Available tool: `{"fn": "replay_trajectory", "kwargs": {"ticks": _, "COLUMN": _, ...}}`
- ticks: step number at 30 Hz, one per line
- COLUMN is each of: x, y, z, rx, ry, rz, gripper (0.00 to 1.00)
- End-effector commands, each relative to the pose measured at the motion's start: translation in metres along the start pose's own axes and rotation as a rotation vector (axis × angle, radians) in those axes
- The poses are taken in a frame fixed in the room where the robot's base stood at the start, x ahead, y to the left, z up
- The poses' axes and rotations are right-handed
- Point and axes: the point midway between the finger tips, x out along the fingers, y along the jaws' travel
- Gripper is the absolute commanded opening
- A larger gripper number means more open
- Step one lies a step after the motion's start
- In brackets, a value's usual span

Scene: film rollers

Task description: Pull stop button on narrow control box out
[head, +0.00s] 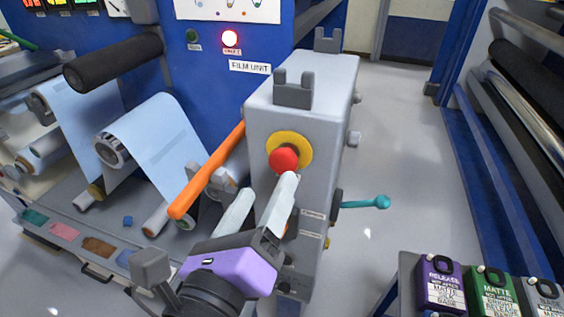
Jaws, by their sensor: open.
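The narrow control box (333,88) is a tall grey box standing in the middle of the head view. The stop button (284,160) is a red round knob on a yellow disc (303,143) on the box's near face. My gripper (262,196) has a purple body and two pale fingers. It is open and empty, in front of the box and just below the button. The right finger's tip is close under the red knob; I cannot tell whether it touches. The lower part of the box's near face is partly hidden by my gripper.
An orange lever (206,172) slants down left of the box. A teal handle (366,203) sticks out on its right. Film rolls (160,135) lie at the left before the blue film unit (215,95). Labelled containers (440,285) stand at bottom right. The grey floor right of the box is clear.

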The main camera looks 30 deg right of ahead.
Motion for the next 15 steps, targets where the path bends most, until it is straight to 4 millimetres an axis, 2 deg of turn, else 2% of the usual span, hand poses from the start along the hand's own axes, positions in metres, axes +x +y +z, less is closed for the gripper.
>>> {"fn": "replay_trajectory", "kwargs": {"ticks": 5, "x": 0.016, "y": -0.002, "z": -0.002, "rx": -0.003, "ry": 0.014, "rz": -0.005, "gripper": 0.64}}
{"fn": "replay_trajectory", "kwargs": {"ticks": 15, "x": 0.065, "y": -0.003, "z": -0.002, "rx": -0.002, "ry": 0.011, "rz": -0.007, "gripper": 0.64}}
